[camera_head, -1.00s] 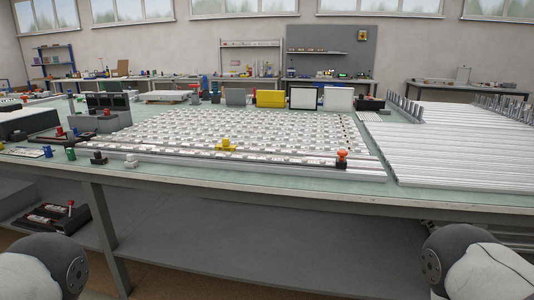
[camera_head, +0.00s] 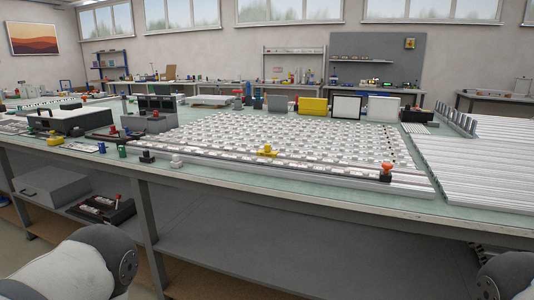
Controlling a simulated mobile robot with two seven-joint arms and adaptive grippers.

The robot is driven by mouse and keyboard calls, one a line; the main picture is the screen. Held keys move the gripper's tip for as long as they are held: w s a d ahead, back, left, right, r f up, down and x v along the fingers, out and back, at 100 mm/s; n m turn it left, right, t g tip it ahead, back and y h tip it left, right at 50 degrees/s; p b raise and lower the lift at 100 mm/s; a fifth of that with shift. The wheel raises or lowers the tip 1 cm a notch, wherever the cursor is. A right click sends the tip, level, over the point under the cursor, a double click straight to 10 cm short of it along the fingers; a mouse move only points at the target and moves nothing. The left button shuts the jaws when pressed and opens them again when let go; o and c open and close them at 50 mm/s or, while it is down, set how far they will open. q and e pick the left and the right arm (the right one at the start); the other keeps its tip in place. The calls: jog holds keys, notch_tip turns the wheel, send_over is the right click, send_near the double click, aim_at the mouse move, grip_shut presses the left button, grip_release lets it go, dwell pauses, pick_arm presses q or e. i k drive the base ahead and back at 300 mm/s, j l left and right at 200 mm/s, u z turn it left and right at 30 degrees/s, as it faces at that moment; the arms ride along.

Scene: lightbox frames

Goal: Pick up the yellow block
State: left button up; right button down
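A small yellow block (camera_head: 267,151) with a knob-like top sits on the long rail at the front of the workbench (camera_head: 300,193), near the middle of the view. A larger yellow box-shaped panel (camera_head: 313,106) stands upright further back, beside a black-framed white panel. Another small yellow piece (camera_head: 54,139) is at the far left near the bench's front edge. I cannot tell from the picture alone which one the task means. Only rounded links of my two arms show at the bottom corners. Neither gripper is in view.
White strips with pale pieces cover the bench middle. A black piece with an orange-red knob (camera_head: 386,171) stands on the rail's right end. Long white profiles (camera_head: 480,165) fill the right. A black case (camera_head: 70,121) is at left. A grey shelf (camera_head: 300,255) lies below.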

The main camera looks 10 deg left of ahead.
aim_at(267, 152)
jog(key=i+j+z, duration=0.25)
jog(key=j+z, duration=0.15)
jog(key=j, duration=0.35)
jog(key=i+j+z, duration=0.1)
jog(key=j+z, duration=0.35)
jog(key=j, duration=0.35)
jog(key=j+z, duration=0.4)
jog(key=j, duration=0.45)
